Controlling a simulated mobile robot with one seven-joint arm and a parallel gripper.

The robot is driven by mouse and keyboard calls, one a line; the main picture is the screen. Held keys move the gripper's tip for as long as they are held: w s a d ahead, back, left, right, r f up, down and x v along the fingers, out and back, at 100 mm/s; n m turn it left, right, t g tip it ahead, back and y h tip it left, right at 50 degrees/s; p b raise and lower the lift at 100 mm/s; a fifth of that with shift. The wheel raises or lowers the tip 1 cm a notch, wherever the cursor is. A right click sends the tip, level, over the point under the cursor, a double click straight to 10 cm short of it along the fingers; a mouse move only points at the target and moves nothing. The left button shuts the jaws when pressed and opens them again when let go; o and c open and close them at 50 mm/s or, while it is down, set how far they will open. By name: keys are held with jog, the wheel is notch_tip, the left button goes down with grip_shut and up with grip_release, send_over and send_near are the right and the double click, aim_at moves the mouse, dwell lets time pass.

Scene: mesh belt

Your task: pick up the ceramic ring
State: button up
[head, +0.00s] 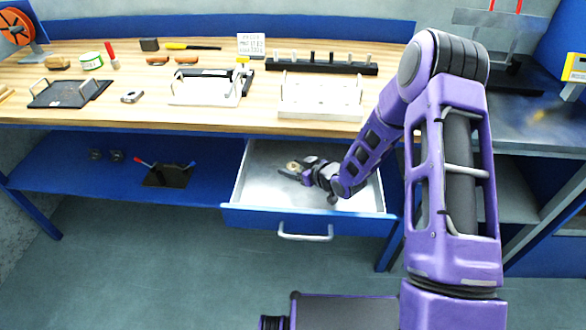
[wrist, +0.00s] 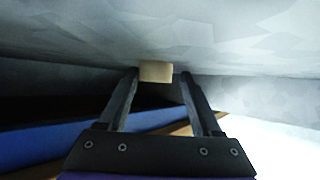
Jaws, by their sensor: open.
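The ceramic ring (head: 292,166) is a small beige piece on the grey floor of the open drawer, towards its back left. In the wrist view the ring (wrist: 156,71) shows as a pale block, seen edge-on, between the two dark fingertips. My gripper (head: 297,170) reaches down into the drawer at the ring. In the wrist view my gripper (wrist: 159,75) is open, with a finger on either side of the ring. The left fingertip is very near the ring, and I cannot tell if it touches. The right fingertip has a small gap.
The bench top holds trays, a black peg rack (head: 321,67) and tools. A dark holder (head: 168,176) stands on the blue lower shelf.

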jog(key=shift+c, duration=0.3)
grip_shut()
jog(key=shift+r, duration=0.1)
